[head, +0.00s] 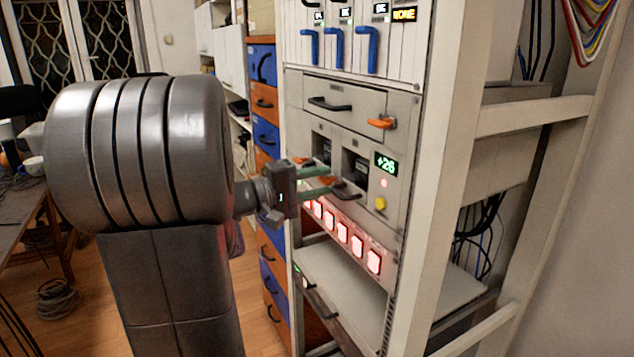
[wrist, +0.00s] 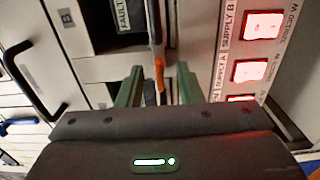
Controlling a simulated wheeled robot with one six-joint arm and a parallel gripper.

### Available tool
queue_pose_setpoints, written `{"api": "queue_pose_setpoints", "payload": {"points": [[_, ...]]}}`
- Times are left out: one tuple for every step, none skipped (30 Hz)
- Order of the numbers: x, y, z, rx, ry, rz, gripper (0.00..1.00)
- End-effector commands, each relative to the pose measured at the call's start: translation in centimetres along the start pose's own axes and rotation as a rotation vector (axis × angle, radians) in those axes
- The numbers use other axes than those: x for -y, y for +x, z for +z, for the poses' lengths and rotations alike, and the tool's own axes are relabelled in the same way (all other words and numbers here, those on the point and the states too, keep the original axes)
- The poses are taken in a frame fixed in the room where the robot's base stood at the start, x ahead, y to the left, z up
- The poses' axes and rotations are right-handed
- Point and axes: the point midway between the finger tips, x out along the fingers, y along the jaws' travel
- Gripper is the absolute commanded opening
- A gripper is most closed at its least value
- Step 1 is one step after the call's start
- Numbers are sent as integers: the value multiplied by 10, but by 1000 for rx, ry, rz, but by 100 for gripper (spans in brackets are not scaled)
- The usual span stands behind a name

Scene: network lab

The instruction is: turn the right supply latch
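My gripper (head: 331,180) is at the front of the supply modules (head: 355,165) in the rack. Its two green fingers are apart. An orange latch (head: 327,181) shows between them, partly hidden in the head view. In the wrist view the orange latch (wrist: 159,76) stands between the open fingers of my gripper (wrist: 160,68), with a gap on each side. I cannot tell for certain which supply this latch belongs to. A black handle (head: 345,191) is just right of the fingertips.
A drawer (head: 345,97) with a black handle and an orange lever (head: 382,123) is above. Red-lit switches (head: 341,232) run below, with supply labels beside them in the wrist view. A green display (head: 385,163) reads +26. A rack post (head: 450,180) stands at right.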

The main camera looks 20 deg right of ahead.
Motion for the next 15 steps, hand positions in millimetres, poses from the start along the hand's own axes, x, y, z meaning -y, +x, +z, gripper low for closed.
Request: {"api": "queue_pose_setpoints", "payload": {"points": [[0,0,0,0,0,0,33],[0,0,0,0,0,0,33],[0,0,0,0,0,0,33],[0,0,0,0,0,0,31],[0,0,0,0,0,0,25],[0,0,0,0,0,0,17],[0,0,0,0,0,0,11],[0,0,0,0,0,0,5],[0,0,0,0,0,0,0],[0,0,0,0,0,0,0],[0,0,0,0,0,0,0],[0,0,0,0,0,0,0],[0,0,0,0,0,0,0],[0,0,0,0,-1,0,0],[0,0,0,0,-3,0,0]]}}
